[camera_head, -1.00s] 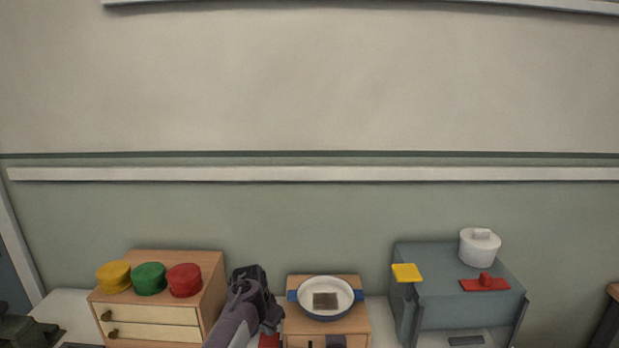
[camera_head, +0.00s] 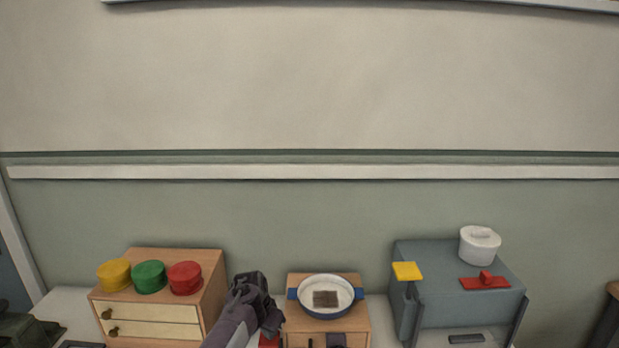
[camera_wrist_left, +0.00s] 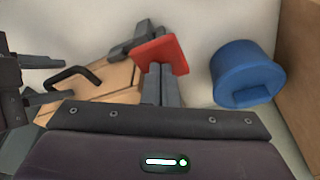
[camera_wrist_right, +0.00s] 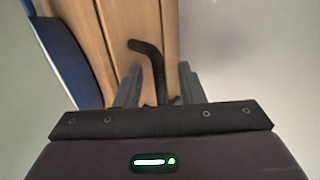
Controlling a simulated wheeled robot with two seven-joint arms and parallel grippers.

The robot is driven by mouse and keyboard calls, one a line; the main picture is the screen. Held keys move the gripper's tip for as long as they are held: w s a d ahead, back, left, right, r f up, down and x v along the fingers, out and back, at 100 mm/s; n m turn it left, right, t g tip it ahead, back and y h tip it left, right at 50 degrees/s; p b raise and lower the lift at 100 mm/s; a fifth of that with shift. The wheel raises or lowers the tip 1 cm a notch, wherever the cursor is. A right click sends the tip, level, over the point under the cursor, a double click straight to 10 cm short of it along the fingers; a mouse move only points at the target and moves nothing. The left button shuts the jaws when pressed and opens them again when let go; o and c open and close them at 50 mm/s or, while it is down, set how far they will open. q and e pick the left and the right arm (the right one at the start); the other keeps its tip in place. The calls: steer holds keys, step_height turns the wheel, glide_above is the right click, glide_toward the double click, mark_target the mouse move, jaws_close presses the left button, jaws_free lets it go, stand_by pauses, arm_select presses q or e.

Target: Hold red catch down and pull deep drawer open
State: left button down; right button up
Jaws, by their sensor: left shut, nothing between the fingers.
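The red catch (camera_wrist_left: 160,54) is a flat red plate on a grey lever beside the wooden cabinet in the left wrist view; in the head view only a bit of red (camera_head: 268,341) shows below my left gripper (camera_head: 256,298). The left fingers (camera_wrist_left: 161,84) are shut and empty, their tips at the plate's near edge; I cannot tell whether they press it. The drawer front (camera_wrist_right: 108,35) is wooden with a black bar handle (camera_wrist_right: 152,62). My right gripper (camera_wrist_right: 157,82) is open, its fingers on either side of the handle; it also shows in the left wrist view (camera_wrist_left: 42,80).
A white and blue pan (camera_head: 325,297) stands on the middle cabinet. A wooden cabinet with yellow, green and red round lids (camera_head: 149,277) is at left. A grey box (camera_head: 445,260) with a white pot (camera_head: 479,245) is at right. A blue round container (camera_wrist_left: 246,74) sits near the left fingers.

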arm_select(q)
steer(key=shift+f, duration=0.45)
arm_select(e)
steer(key=shift+f, duration=0.1)
arm_select(q)
steer(key=shift+f, duration=0.2)
arm_select(e)
steer(key=shift+c, duration=0.3)
arm_select(q)
steer(key=shift+w+f, duration=0.1)
steer(key=shift+f, duration=0.05)
arm_select(e)
steer(key=shift+w+f, duration=0.1)
jaws_close()
arm_select(q)
steer(key=shift+f, duration=0.1)
arm_select(e)
steer(key=shift+s, duration=2.5)
